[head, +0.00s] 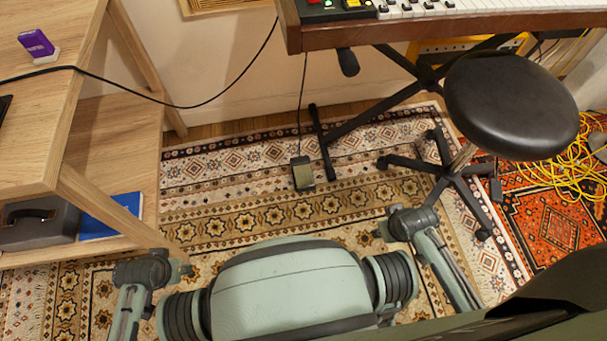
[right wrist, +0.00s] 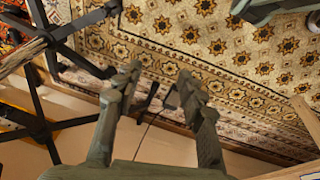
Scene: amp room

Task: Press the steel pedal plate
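The pedal (head: 302,173) is a small dark block with a dull metal top plate. It stands on the patterned rug at the centre of the head view, with a cable rising behind it. In the right wrist view, a small dark shape beyond the fingers, beside a thin cable, looks like the pedal (right wrist: 172,98), partly covered by a finger. My right gripper (right wrist: 160,72) is open and empty, with a wide gap between its fingers. It is apart from the pedal. My left arm shows at the lower left of the head view, but its finger opening cannot be made out.
A black stool (head: 512,105) with splayed legs stands right of the pedal. A keyboard (head: 440,10) on a black stand is behind. A wooden desk (head: 40,150) is at left, with a cable hanging across. The rug in front of the pedal is clear.

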